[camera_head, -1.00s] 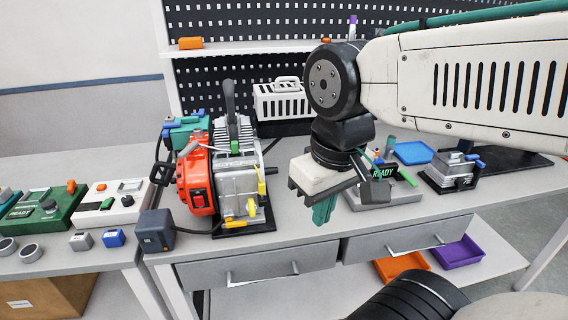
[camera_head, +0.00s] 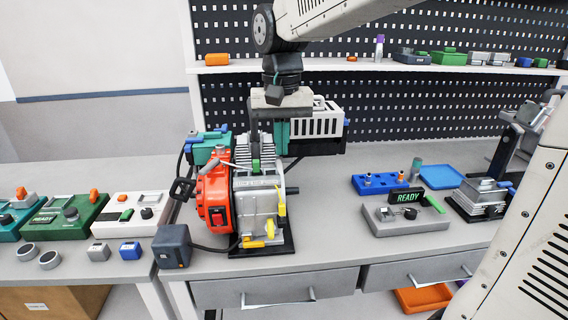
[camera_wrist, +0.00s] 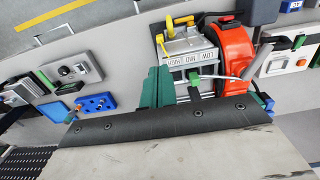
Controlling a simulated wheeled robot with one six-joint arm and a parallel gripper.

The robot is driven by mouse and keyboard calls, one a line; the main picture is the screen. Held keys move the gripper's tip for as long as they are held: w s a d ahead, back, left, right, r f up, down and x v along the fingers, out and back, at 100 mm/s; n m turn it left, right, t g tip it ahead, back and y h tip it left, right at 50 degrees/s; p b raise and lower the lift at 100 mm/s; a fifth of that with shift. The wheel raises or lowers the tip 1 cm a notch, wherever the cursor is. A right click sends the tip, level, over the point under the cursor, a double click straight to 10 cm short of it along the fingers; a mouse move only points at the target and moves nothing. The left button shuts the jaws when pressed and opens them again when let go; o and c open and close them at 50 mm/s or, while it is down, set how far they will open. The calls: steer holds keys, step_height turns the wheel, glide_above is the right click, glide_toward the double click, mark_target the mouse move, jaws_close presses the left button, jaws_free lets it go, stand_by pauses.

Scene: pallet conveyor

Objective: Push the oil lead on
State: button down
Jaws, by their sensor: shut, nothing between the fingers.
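The engine unit has an orange housing (camera_head: 214,198) and a grey finned block (camera_head: 257,197), on a black base on the bench. A dark lead runs from the dark blue box (camera_head: 173,247) to the engine's lower front, near a yellow piece (camera_head: 250,242). I cannot tell for sure which part is the oil lead, or whether that end is seated.
A teal unit (camera_head: 207,147) stands behind the engine, and a white slotted box (camera_head: 318,124) behind right. A grey READY device (camera_head: 406,214), a blue block (camera_head: 386,183) and a blue tray (camera_head: 441,176) sit right. Bench between engine and READY device is clear.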

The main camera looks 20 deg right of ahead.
mark_target(283, 205)
step_height(283, 205, down, 13)
steer(key=shift+r, duration=0.1)
stand_by(0.5)
step_height(283, 205, down, 2)
steer(key=shift+s+f, duration=0.2)
steer(key=shift+f, duration=0.1)
step_height(283, 205, up, 15)
steer(key=shift+w+f, duration=0.15)
stand_by(0.4)
